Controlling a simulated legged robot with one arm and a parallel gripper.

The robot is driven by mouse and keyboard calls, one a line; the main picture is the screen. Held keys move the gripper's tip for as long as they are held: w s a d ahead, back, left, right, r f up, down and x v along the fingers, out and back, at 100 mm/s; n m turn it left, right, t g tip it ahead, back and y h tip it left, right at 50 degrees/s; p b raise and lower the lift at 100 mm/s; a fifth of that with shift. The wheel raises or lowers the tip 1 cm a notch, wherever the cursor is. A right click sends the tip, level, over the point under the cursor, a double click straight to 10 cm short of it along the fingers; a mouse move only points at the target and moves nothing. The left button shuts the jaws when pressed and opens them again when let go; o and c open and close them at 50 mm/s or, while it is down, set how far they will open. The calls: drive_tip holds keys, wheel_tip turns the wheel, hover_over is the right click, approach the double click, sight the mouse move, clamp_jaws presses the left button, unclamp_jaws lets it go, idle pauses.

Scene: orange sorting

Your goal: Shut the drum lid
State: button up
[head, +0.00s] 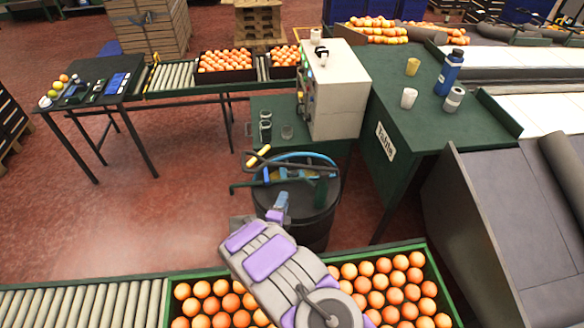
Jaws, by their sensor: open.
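The black drum (312,232) stands on the floor at the middle of the head view, between the orange crate and the green benches. Its top has a blue curved edge (292,156); I cannot tell for certain which part there is the lid or how far it is open. A yellow-and-black handled piece (259,158) and a green bar (245,185) show at the drum's left top. My gripper (282,200) is in front of the drum's near upper side, open and apparently empty. My arm hides part of the drum's near side.
A green crate of oranges (428,262) lies under my arm, with a roller conveyor (80,303) to its left. A grey-white cabinet (338,90) on a green bench stands behind the drum. A labelled green table (385,142) is to the right. Red floor (165,205) is clear at left.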

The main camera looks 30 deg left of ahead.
drive_tip(key=b+x, duration=0.1)
drive_tip(key=x, duration=0.4)
drive_tip(key=b+x, duration=0.1)
drive_tip(key=x, duration=1.1)
drive_tip(key=shift+w+r+b, duration=0.2)
drive_tip(key=shift+r+b, duration=0.1)
drive_tip(key=shift+b, duration=0.1)
drive_tip(key=shift+d+r, duration=0.2)
drive_tip(key=shift+d, duration=0.25)
drive_tip(key=shift+c, duration=0.3)
drive_tip(key=shift+d+r, duration=0.1)
drive_tip(key=shift+d, duration=0.15)
drive_tip(key=shift+c, duration=1.4)
drive_tip(key=shift+a, duration=0.3)
clamp_jaws()
drive_tip(key=shift+s+f, duration=0.1)
drive_tip(key=shift+f, duration=0.1)
